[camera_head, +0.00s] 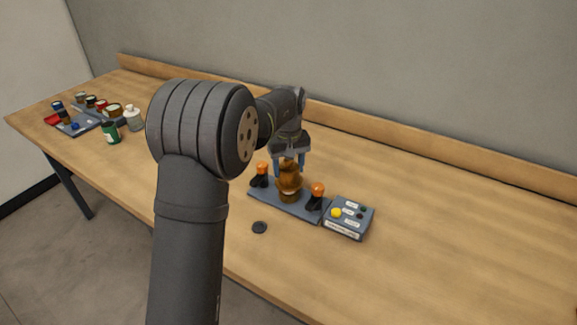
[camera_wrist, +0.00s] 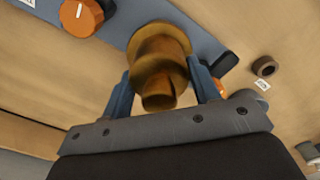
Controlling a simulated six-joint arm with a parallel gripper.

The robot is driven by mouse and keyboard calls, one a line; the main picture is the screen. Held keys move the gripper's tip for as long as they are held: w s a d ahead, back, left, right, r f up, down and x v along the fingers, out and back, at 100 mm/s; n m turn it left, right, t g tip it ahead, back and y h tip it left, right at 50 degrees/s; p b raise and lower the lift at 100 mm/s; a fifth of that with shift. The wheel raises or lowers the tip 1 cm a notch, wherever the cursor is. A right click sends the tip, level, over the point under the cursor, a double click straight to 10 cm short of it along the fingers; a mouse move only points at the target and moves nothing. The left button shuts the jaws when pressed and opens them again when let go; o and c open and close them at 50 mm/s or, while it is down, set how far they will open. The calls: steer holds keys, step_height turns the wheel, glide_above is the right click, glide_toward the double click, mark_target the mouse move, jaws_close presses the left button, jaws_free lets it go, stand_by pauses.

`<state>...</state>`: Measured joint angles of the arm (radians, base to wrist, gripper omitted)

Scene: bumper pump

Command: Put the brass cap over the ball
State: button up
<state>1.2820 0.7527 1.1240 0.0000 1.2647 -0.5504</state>
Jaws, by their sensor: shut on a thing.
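My gripper (camera_head: 288,163) is above the middle of a grey plate (camera_head: 302,208), its blue fingers shut on the brass cap (camera_head: 289,177). In the wrist view the cap (camera_wrist: 158,92) sits between the two fingers, its narrow knob towards me. A wider brass body (camera_wrist: 158,45) shows beyond it, and a brass seat (camera_head: 289,196) stands below the cap in the head view. The cap looks upright and in line with that seat. I cannot tell whether they touch. The ball is not visible.
A control box (camera_head: 349,217) with a yellow button adjoins the plate's right end. A black disc (camera_head: 260,227) lies in front. Jars and a tray (camera_head: 78,125) are far left. The right tabletop is clear.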

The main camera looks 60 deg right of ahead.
steer(key=shift+f, duration=1.4)
stand_by(0.4)
steer(key=o, duration=1.7)
steer(key=shift+r, duration=3.55)
steer(key=shift+f, duration=3.4)
